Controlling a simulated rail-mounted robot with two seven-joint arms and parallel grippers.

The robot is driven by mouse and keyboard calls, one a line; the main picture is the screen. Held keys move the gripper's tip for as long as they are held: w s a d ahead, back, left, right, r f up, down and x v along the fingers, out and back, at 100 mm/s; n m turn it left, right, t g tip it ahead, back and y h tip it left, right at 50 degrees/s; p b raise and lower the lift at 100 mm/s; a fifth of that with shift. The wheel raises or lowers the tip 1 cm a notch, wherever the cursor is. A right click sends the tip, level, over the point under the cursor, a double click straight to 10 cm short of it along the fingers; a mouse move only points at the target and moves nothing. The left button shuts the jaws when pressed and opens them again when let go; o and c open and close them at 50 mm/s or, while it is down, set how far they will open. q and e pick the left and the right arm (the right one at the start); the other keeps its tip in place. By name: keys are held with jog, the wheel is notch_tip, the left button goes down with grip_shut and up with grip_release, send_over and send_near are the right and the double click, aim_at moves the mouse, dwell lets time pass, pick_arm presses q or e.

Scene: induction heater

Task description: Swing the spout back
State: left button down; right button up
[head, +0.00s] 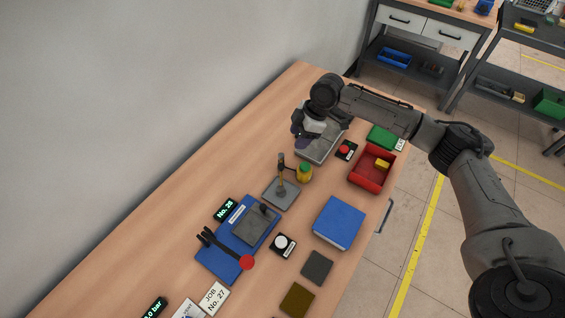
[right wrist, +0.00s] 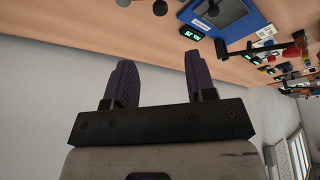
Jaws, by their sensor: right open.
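A brass-coloured upright post with a dark top (head: 281,172), the only spout-like part I can make out, stands on a grey plate (head: 283,194) in the middle of the bench. A small yellow pot with a green top (head: 304,172) is right beside it. My right gripper (head: 300,138) is above the bench beyond the post, over the edge of a light grey block (head: 318,150), apart from the post. In the right wrist view my right gripper (right wrist: 158,75) has its dark fingers apart with nothing between them. My left gripper is not in view.
A blue fixture (head: 222,262) with a red-knobbed lever (head: 247,262), a blue box (head: 339,222), a red bin (head: 372,170) and a red button (head: 345,150) share the bench (head: 150,235). A plain wall (head: 120,100) runs along the bench's left side.

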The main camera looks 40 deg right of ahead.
aim_at(281, 165)
jog(key=b+x, duration=0.1)
jog(key=x, duration=1.2)
jog(key=shift+s+f, duration=0.1)
jog(key=shift+f, duration=0.1)
jog(key=shift+c, duration=0.3)
grip_shut()
